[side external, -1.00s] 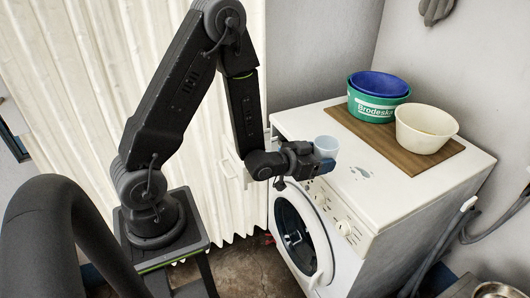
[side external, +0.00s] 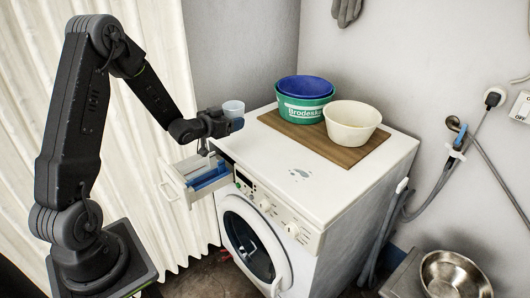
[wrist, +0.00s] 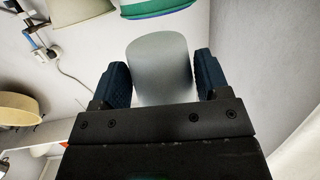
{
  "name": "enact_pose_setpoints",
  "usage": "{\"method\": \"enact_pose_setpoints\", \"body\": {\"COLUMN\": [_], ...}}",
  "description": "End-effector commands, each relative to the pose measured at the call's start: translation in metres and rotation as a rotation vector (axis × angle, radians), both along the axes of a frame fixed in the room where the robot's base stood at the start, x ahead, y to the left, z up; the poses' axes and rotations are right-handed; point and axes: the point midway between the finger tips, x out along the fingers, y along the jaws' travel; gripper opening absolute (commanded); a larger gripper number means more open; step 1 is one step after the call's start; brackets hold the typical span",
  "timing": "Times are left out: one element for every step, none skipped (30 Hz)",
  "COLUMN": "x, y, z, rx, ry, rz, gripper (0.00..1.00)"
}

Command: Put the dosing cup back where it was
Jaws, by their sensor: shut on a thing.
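The dosing cup (side external: 233,107) is pale, translucent blue-white and looks upright. My gripper (side external: 237,123) is shut on it and holds it in the air near the left corner of the washing machine's top (side external: 262,150). In the wrist view the cup (wrist: 160,60) sits between the two dark blue fingers and looks pale grey. Below the gripper, the detergent drawer (side external: 172,190) is pulled out of the machine's front. It is white, with blue parts (side external: 208,177) inside. My wrist partly overlaps the view above the drawer.
A brown board (side external: 350,156) on the machine carries a cream bowl (side external: 352,122) and a green tub (side external: 303,107) with a blue basin. A small wet patch (side external: 299,173) lies nearer the front. A white curtain (side external: 150,100) hangs at the left. Hoses (side external: 420,207) run at the right.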

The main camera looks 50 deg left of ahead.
Motion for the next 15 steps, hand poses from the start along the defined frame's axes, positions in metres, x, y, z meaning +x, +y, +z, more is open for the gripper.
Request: {"method": "enact_pose_setpoints", "body": {"x": [0.007, 0.011, 0.018, 0.022, 0.026, 0.033, 0.037, 0.041, 0.047, 0.051, 0.055, 0.059, 0.062, 0.064, 0.067], "y": [-0.009, -0.015, -0.021, -0.027, -0.032, -0.038, -0.043, -0.048, -0.053, -0.058, -0.062, -0.066, -0.069, -0.071, -0.073], "z": [-0.007, -0.012, -0.017, -0.021, -0.025, -0.030, -0.034, -0.038, -0.043, -0.046, -0.050, -0.053, -0.055, -0.058, -0.059], "rx": [-0.002, -0.002, -0.002, -0.003, -0.001, -0.002, -0.001, -0.001, -0.002, 0.000, -0.001, 0.000, 0.000, 0.000, 0.001], "ry": [0.004, 0.005, 0.004, 0.005, 0.004, 0.003, 0.003, 0.004, 0.003, 0.002, 0.003, 0.002, 0.001, 0.002, 0.001], "rz": [-0.007, -0.008, -0.009, -0.008, -0.008, -0.008, -0.009, -0.008, -0.007, -0.007, -0.007, -0.005, -0.005, -0.004, -0.004], "gripper": [0.45, 0.45, 0.45, 0.45, 0.45, 0.45, 0.45, 0.45, 0.45, 0.45, 0.45, 0.45, 0.45, 0.45, 0.45]}}
